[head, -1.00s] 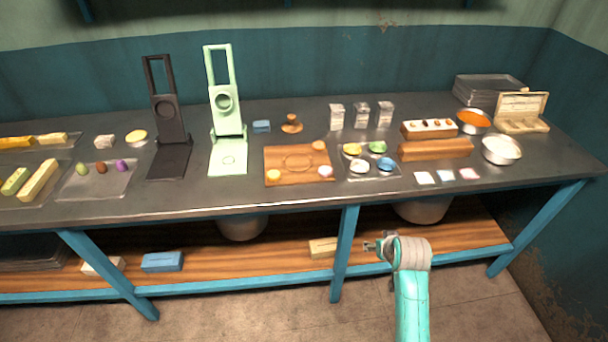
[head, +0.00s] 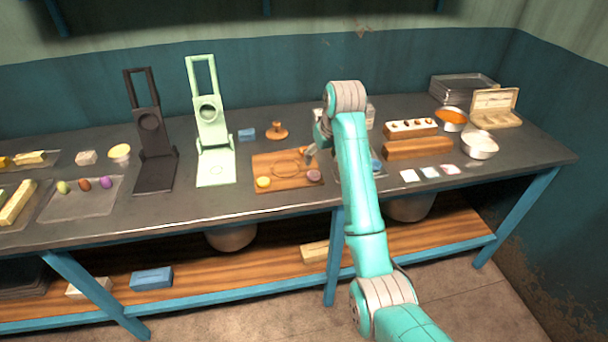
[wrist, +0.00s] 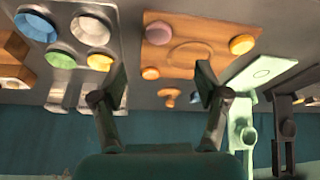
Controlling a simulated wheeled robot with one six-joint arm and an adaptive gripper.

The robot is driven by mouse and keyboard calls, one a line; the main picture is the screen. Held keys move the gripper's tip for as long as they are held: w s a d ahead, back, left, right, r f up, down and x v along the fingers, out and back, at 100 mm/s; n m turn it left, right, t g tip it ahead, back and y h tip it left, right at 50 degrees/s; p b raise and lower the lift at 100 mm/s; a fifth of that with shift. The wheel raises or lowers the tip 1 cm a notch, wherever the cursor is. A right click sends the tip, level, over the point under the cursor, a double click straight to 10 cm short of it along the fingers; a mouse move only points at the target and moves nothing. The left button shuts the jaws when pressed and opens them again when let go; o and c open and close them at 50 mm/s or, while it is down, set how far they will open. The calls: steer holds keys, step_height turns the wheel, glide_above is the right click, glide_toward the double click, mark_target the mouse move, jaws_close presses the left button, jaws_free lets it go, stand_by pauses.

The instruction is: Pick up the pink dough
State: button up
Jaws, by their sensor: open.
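The pink dough (head: 314,175) is a small round piece on the front right corner of the wooden board (head: 262,161). In the wrist view, where the scene appears upside down, the pink dough (wrist: 158,30) lies beyond the fingertips at the board's upper left. My gripper (head: 311,152) is above the board's right side, apart from the dough. In the wrist view my gripper (wrist: 162,76) has its two fingers wide apart with nothing between them. A yellow dough (head: 264,182) sits at the board's front left, and an orange one (wrist: 151,73) on its far right.
A tray with coloured dishes (wrist: 70,70) lies right of the board, partly hidden by my arm in the head view. The pale green press (head: 213,140) stands left of the board. A wooden stamp (head: 277,131) stands behind it.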

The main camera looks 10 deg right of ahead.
glide_toward(314, 174)
steer(key=shift+x, duration=4.3)
steer(key=shift+d, duration=0.1)
steer(key=c, duration=1)
